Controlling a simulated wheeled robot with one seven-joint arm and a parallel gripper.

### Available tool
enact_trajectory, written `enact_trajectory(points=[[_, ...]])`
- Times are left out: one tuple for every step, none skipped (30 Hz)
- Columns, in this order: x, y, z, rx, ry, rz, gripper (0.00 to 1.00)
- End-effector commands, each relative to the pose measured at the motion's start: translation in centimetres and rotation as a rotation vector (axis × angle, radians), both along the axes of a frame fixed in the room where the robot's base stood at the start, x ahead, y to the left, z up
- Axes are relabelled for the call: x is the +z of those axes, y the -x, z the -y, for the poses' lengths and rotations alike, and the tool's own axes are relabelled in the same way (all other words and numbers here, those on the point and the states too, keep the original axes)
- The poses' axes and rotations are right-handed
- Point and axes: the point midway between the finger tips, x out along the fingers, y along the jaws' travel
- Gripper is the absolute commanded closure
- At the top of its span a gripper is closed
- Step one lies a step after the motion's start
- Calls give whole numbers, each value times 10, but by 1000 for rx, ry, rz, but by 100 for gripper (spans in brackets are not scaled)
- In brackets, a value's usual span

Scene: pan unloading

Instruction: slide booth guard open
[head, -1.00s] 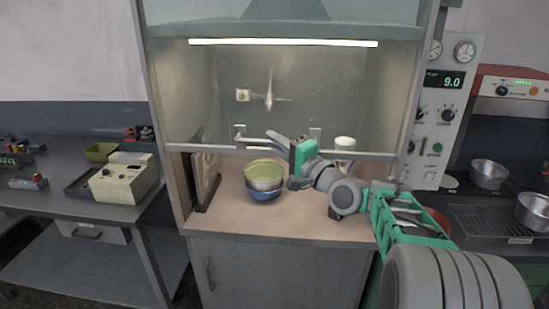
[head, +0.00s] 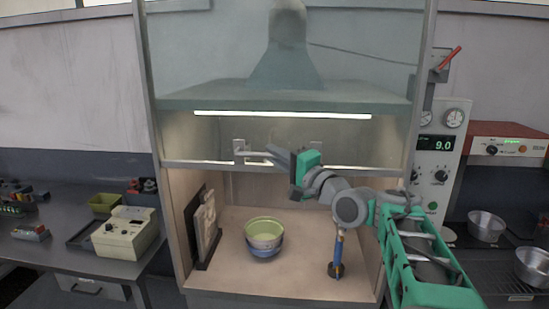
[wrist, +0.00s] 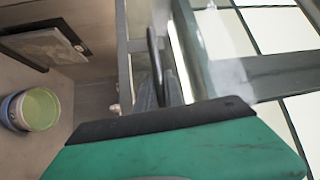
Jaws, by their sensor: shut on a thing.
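The booth guard is a clear pane with a pale bottom rail (head: 205,166), across the front of the booth. It is partly raised, with an open gap between its rail and the booth floor (head: 305,275). A pale bar handle (head: 254,154) stands out from the guard at its left part. My gripper (head: 277,155) is at this handle, shut on it, with the arm reaching in from the right. In the wrist view my gripper's dark fingers (wrist: 160,85) sit close beside the guard's frame; the exact contact is partly hidden.
A control panel (head: 441,150) flanks the booth's right side.

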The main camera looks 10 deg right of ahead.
Motion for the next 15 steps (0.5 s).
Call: enact_trajectory(points=[[0,0,0,0,0,1,100],[0,0,0,0,0,1,100],[0,0,0,0,0,1,100],[0,0,0,0,0,1,85],[0,0,0,0,0,1,82],[0,0,0,0,0,1,79],[0,0,0,0,0,1,77],[0,0,0,0,0,1,74],[0,0,0,0,0,0,71],[0,0,0,0,0,0,69],[0,0,0,0,0,0,66],[0,0,0,0,0,0,66],[0,0,0,0,0,0,66],[0,0,0,0,0,0,66],[0,0,0,0,0,0,66]])
